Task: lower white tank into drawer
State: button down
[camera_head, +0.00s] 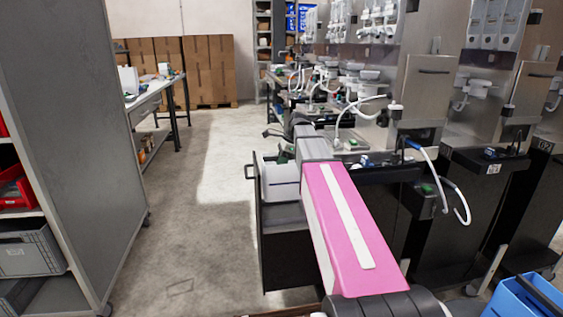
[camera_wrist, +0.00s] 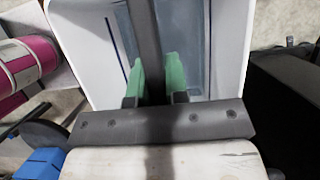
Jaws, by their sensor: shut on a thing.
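The white tank (camera_head: 279,184) shows in the head view inside or just over the pulled-out dark drawer (camera_head: 285,258); whether it rests on the drawer's floor I cannot tell. My arm hides its right side. In the wrist view the white tank (camera_wrist: 76,48) is open-topped, with a dark bar (camera_wrist: 147,45) across its middle. My gripper (camera_wrist: 159,80) has its green fingers on either side of this bar and is shut on it. In the head view my gripper (camera_head: 284,150) is at the top of the tank, partly hidden by my wrist.
A row of steel dispensers (camera_head: 425,90) with white hoses stands on the right. A grey shelf unit (camera_head: 85,110) is at the left, and a workbench (camera_head: 150,98) behind it. A blue bin (camera_head: 525,298) is at the lower right. The floor (camera_head: 205,225) left of the drawer is clear.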

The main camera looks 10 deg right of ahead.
aim_at(282, 183)
jog(key=shift+f, duration=5)
jog(key=c, duration=1.1)
grip_release()
jog(key=shift+o, duration=0.2)
jog(key=v, duration=1)
jog(key=shift+d+r, duration=0.25)
jog(key=shift+r, duration=0.05)
jog(key=shift+s, duration=0.15)
